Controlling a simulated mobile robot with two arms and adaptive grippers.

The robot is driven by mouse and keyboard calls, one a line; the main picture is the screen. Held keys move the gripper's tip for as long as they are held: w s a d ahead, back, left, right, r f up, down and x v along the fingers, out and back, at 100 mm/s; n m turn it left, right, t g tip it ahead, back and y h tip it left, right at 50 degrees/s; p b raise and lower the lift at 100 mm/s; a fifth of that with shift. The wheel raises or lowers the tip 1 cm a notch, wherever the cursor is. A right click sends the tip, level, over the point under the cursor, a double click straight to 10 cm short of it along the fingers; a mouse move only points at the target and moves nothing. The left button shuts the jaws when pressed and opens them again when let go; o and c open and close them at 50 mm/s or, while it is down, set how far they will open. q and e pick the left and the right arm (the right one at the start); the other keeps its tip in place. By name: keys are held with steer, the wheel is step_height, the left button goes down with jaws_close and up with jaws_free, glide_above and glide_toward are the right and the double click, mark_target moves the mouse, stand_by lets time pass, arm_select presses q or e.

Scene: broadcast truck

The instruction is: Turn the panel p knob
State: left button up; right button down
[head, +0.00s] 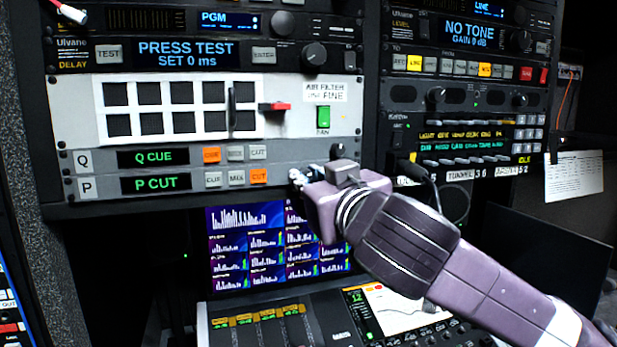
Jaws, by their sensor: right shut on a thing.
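The P panel (90,187) is the lower row of the grey rack unit. Its display (155,183) reads "P CUT", and its rightmost button of three, CUT (259,176), is lit orange. My right gripper (303,177) is at the right end of this row, shut, with its arm coming in from the lower right. The gripper covers the place below the Q panel's knob (337,151), so the P knob is hidden behind the fingers and its angle cannot be told. My left gripper is not in view.
The Q panel (83,160) sits directly above, reading "Q CUE" with its left button lit orange. A green fan switch (323,117) and a red-tipped lever (274,107) are higher up. Below are a monitor (245,250) and a mixing console (270,325).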

steer(key=shift+n, duration=0.5)
steer(key=n, duration=0.3)
steer(key=shift+r+n, duration=0.1)
steer(key=shift+n, duration=0.3)
steer(key=n+p, duration=0.1)
steer(key=n, duration=0.4)
steer(key=shift+p, duration=0.3)
steer(key=n+p, duration=0.1)
steer(key=n, duration=0.4)
steer(key=n+p, duration=0.1)
steer(key=n, duration=0.4)
steer(key=shift+p, duration=0.3)
steer(key=shift+a+f+n+h+p, duration=0.15)
steer(key=shift+n+p, duration=1.05)
steer(key=shift+n, duration=3.95)
steer(key=shift+d+f+n+h+p, duration=0.15)
steer(key=shift+n+p, duration=1.05)
steer(key=shift+n, duration=3.95)
steer(key=shift+a, duration=0.1)
